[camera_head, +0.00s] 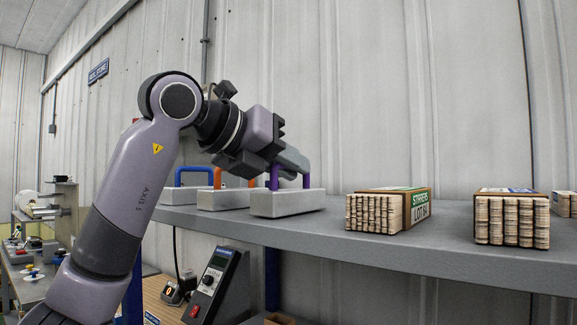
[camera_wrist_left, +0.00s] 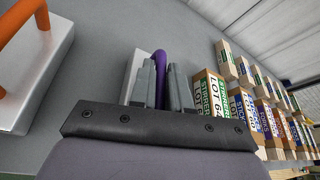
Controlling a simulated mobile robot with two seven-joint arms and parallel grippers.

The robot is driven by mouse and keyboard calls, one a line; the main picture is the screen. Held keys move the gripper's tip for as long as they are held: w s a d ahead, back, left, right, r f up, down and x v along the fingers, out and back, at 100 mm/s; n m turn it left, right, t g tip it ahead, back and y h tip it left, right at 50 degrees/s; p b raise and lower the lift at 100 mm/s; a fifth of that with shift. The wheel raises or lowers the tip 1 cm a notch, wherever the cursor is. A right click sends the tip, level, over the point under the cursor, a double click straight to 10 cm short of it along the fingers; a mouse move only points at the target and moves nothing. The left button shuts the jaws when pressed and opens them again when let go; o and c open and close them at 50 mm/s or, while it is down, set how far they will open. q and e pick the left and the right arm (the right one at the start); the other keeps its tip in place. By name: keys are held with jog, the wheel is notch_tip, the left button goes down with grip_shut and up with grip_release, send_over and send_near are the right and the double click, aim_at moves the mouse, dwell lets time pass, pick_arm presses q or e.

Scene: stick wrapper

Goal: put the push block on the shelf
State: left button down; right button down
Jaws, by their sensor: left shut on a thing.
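The push block (camera_head: 288,203) is a pale grey slab with a purple handle (camera_head: 274,178), at the front of the grey shelf (camera_head: 400,252). Its base looks to rest on the shelf top. In the left wrist view the two fingers of my left gripper (camera_wrist_left: 160,85) are closed around the purple handle (camera_wrist_left: 160,62). Part of the block's pale base (camera_wrist_left: 133,70) shows beside the left finger; the fingers hide the rest. My right gripper is not in view.
A block with an orange handle (camera_head: 222,199) and one with a blue handle (camera_head: 188,193) stand to the left. Bundles of wooden sticks (camera_head: 378,212) and (camera_head: 512,220) stand on the shelf to the right. A control box (camera_head: 216,284) is below. Bare shelf lies between the block and the bundles.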

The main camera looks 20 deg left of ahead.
pick_arm(q)
jog(key=shift+f, duration=0.15)
jog(key=c, duration=1.1)
grip_release()
jog(key=shift+s+a+r, duration=0.1)
jog(key=shift+s+r, duration=0.05)
jog(key=shift+r, duration=0.1)
jog(key=b+v, duration=0.1)
jog(key=v, duration=1)
jog(key=shift+s, duration=0.3)
